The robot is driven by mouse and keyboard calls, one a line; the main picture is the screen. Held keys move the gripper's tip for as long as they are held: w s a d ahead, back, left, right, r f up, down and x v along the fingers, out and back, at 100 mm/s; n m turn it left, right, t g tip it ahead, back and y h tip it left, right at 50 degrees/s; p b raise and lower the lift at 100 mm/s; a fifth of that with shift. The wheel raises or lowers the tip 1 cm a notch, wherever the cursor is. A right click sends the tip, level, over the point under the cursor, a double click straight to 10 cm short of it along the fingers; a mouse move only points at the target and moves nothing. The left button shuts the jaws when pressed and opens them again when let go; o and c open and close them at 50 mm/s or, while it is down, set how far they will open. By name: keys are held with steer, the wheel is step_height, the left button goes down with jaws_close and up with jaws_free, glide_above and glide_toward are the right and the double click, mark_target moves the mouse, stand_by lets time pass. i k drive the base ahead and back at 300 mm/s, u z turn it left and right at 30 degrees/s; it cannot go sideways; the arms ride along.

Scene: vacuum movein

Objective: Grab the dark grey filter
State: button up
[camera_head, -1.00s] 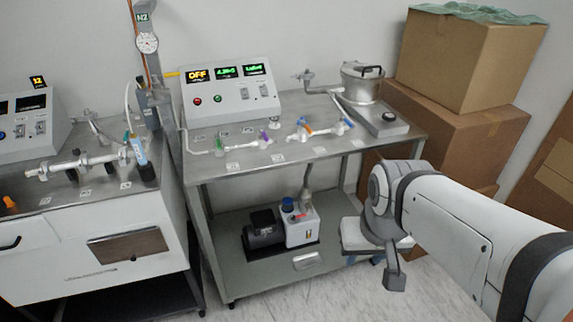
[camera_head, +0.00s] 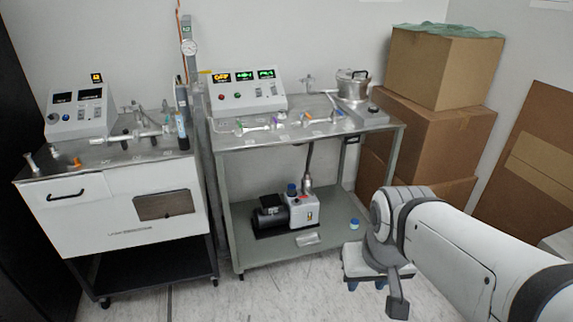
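I cannot pick out the dark grey filter with certainty. A grey cylindrical fitting (camera_head: 307,185) stands at the pump, below a dark hose, and may or may not be it. The vacuum pump (camera_head: 303,210), with a white body, black motor and blue cap, sits on the lower shelf of the right cart. My gripper (camera_head: 367,284) is at the lower right, in front of the cart and apart from the pump. It points down; its fingers are mostly hidden below its white body, so its opening does not show.
The right cart (camera_head: 245,252) carries a control box (camera_head: 246,92), a valve manifold (camera_head: 290,120) and a metal pot (camera_head: 352,86). A small blue-topped jar (camera_head: 354,225) is on its lower shelf. Another cart (camera_head: 150,205) stands left. Cardboard boxes (camera_head: 430,130) fill the right. Floor in front is clear.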

mark_target(291, 188)
steer(key=u, duration=0.5)
steer(key=i, duration=1.95)
steer(key=z, duration=0.5)
steer(key=k, duration=0.9)
steer(key=z, duration=0.2)
steer(key=i, duration=0.9)
steer(key=u, duration=0.1)
